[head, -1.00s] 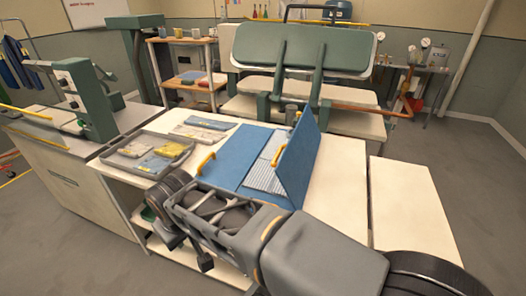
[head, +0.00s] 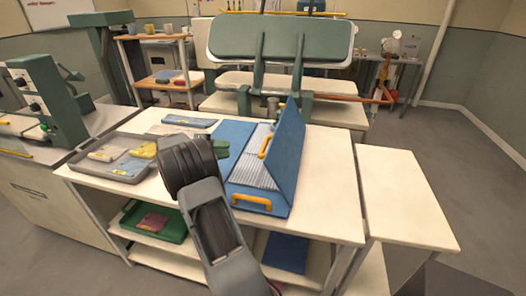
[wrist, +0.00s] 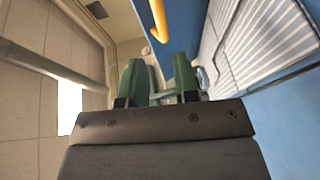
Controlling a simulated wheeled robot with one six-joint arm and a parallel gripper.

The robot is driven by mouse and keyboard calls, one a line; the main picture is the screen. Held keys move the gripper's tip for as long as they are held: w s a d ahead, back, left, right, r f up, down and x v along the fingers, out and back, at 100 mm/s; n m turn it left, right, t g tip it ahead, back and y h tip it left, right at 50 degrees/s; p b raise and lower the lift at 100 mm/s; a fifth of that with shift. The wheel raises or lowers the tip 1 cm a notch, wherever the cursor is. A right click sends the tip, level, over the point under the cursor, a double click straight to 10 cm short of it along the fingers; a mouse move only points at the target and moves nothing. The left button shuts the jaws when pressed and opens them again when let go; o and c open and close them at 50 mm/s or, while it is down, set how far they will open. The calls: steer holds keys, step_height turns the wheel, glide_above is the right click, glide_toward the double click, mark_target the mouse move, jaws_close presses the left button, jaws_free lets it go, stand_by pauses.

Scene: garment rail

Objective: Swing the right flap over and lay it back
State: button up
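The blue folding board (head: 234,139) lies on the white table with a grey striped garment (head: 254,168) on it. Its right flap (head: 284,160) stands up steeply, with a yellow handle (head: 265,146) on its left-facing side. Another yellow handle (head: 251,202) is on the board's front edge. My gripper (head: 221,149) is over the board's left part, left of the raised flap, with nothing between its green fingers. In the wrist view the fingers (wrist: 155,72) are apart, and a yellow handle (wrist: 158,20) on a blue panel shows beyond them. My arm hides part of the board's left side.
A grey tray (head: 112,160) with folded cloths stands left on the table. A lower white side table (head: 405,200) is at the right. A green press (head: 282,40) stands behind. A green bin (head: 155,222) is on the shelf below.

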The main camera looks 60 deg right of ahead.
mark_target(263, 147)
steer(key=p+x, duration=0.2)
steer(key=x, duration=1.1)
steer(key=shift+s+d, duration=0.2)
steer(key=shift+d, duration=0.15)
steer(key=shift+c, duration=0.2)
jaws_close()
